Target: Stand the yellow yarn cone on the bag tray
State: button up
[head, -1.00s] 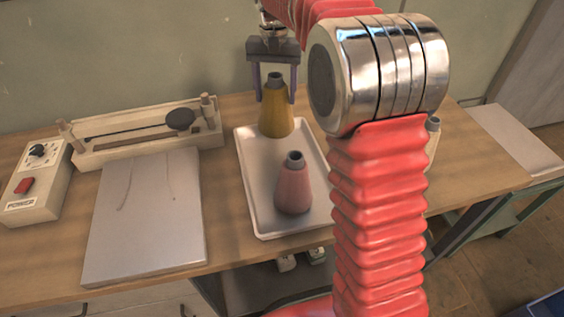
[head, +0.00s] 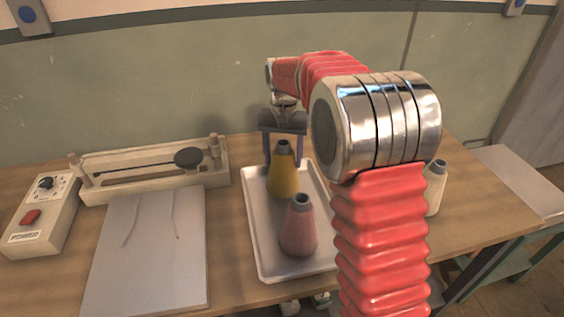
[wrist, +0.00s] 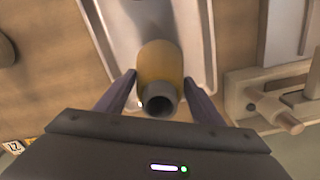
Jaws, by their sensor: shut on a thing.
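The yellow yarn cone (head: 284,181) is upright at the back part of the white rimmed tray (head: 259,240). My gripper (head: 284,160) is shut on its upper part, one finger on each side. In the wrist view, the cone (wrist: 160,62) shows its dark open top between my fingers (wrist: 160,92), with the tray (wrist: 183,14) beyond and below. Its base looks at or very near the tray floor, but I cannot tell whether it touches. My arm hides the tray's right side in the head view.
A pink cone (head: 298,232) stands in front of the yellow one on the tray. A cream cone (head: 435,188) stands right of my arm. A grey flat board (head: 150,255), a bar device (head: 150,172) and a power box (head: 40,218) lie left.

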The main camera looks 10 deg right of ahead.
notch_tip(320, 180, down, 2)
jog(key=o, duration=1.8)
jog(key=shift+o, duration=0.2)
jog(key=shift+r, duration=0.15)
notch_tip(320, 180, up, 12)
